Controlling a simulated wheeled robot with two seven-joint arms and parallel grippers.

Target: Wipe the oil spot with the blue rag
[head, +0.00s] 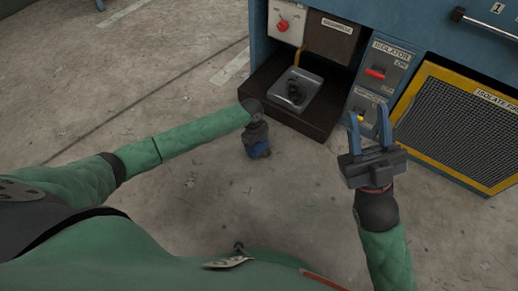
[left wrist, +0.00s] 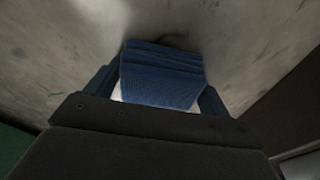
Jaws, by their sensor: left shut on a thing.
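My left gripper (head: 258,150) points down over the concrete floor in front of the blue machine. It is shut on the blue rag (left wrist: 160,75), a folded ribbed block between its fingers in the left wrist view. Only a small part of the rag shows under the gripper in the head view. A dark smudge (left wrist: 182,40) shows on the floor just beyond the rag; I cannot tell whether it is the oil spot or a shadow. My right gripper (head: 369,117) is open and empty, in front of the isolator panel.
The blue machine (head: 258,45) has a dark recessed ledge (head: 262,98) holding a grey plate (head: 318,88) with a black shape on it. The isolator panel (head: 385,55) has a red switch (head: 375,73). A yellow-framed mesh grille (head: 455,125) is at right. Floor at left is clear.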

